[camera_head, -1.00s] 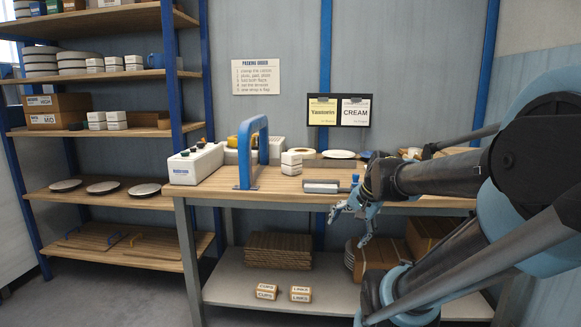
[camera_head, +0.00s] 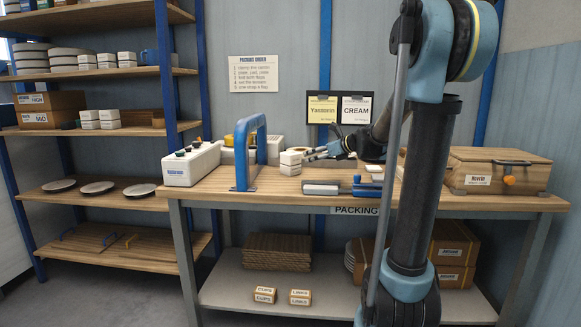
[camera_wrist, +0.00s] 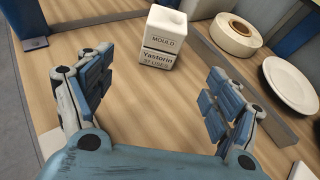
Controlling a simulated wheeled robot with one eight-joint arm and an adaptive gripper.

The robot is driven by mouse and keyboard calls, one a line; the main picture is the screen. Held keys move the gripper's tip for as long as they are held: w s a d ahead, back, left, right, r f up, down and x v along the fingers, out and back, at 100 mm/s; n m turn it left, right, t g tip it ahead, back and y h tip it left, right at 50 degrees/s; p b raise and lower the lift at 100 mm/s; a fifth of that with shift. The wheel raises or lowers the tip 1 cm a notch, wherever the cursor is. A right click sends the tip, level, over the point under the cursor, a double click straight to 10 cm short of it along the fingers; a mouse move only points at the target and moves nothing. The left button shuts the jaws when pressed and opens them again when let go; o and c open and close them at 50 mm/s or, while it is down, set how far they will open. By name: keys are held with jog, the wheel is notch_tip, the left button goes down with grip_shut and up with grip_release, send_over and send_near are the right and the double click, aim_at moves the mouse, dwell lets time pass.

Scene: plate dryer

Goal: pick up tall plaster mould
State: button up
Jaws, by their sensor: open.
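The tall plaster mould (camera_head: 290,162) is a white two-part block standing upright on the wooden bench. In the wrist view the mould (camera_wrist: 159,52) shows the words "MOULD" and "Yastorin" and a small hole in its top. My gripper (camera_wrist: 160,82) is open and empty, its blue-grey fingers spread wide. The mould stands ahead of the fingertips, between their lines, with bare bench in between. In the head view my gripper (camera_head: 312,153) is just right of the mould, low over the bench; whether it touches is clearer in the wrist view, which shows a gap.
A tape roll (camera_wrist: 236,36), a long bar (camera_wrist: 242,82) and a white plate (camera_wrist: 290,84) lie right of the mould. A blue arch frame (camera_head: 242,160) and white box (camera_head: 191,164) stand left. A wooden case (camera_head: 496,171) sits at the bench's right.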

aim_at(296, 159)
jog(key=x, duration=1.1)
jog(key=shift+w+r, duration=0.2)
jog(key=shift+w, duration=0.05)
jog(key=shift+x, duration=3.4)
jog(key=shift+d, duration=0.1)
jog(key=c, duration=1.7)
jog(key=shift+c, duration=0.2)
